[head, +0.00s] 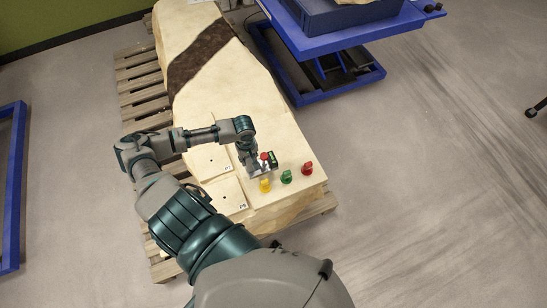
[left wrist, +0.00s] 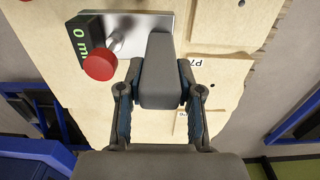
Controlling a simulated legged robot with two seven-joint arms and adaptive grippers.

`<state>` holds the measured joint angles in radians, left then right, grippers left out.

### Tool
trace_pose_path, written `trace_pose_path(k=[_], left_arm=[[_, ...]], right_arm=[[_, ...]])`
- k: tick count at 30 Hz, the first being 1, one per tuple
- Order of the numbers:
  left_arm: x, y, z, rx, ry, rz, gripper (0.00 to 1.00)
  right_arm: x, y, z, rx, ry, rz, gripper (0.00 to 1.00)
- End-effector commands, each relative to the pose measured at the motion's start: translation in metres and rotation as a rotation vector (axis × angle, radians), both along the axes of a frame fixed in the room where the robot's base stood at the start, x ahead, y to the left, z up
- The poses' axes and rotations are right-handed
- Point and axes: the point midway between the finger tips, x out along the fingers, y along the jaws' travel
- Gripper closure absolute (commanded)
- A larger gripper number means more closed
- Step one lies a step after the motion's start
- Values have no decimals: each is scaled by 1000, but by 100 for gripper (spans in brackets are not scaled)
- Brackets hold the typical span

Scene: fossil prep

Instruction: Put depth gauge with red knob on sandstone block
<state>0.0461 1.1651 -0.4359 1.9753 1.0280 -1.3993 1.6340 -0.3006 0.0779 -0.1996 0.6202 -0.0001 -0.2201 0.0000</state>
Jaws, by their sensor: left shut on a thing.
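The depth gauge with red knob (head: 265,156) is at the near end of the large pale sandstone block (head: 215,85), beside the coloured knobs. In the left wrist view, the gauge's red knob (left wrist: 100,65), green-lit display and silver plate (left wrist: 150,24) show, with a grey upright grip (left wrist: 158,75) between my fingers. My left gripper (head: 256,172) is shut on the gauge by this grip; it also shows in the left wrist view (left wrist: 157,98). The gauge is over the block's top; I cannot tell whether its plate touches the stone. My right gripper is out of view.
Yellow (head: 265,186), green (head: 286,177) and red (head: 307,168) knobs stand near the block's front edge. Flat plates marked P7 (head: 210,158) and P8 (head: 228,196) lie left of the gauge. The block rests on a wooden pallet (head: 138,88). A blue lift table (head: 340,40) stands behind right.

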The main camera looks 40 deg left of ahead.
Motion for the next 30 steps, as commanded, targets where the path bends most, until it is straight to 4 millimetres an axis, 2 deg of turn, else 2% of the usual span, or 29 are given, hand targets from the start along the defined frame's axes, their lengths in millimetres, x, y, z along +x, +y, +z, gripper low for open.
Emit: trace_pose_path(k=[5, 17, 21, 25, 30], left_arm=[[14, 12, -5, 0, -9, 15, 100], [102, 59, -15, -4, -8, 15, 100], [126, 71, -17, -3, -8, 12, 100], [137, 76, -17, -1, -5, 11, 100], [140, 78, -22, -1, -4, 8, 100]], right_arm=[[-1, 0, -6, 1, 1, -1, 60], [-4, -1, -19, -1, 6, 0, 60], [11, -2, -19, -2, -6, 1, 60], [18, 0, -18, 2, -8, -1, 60], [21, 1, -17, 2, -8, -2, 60]])
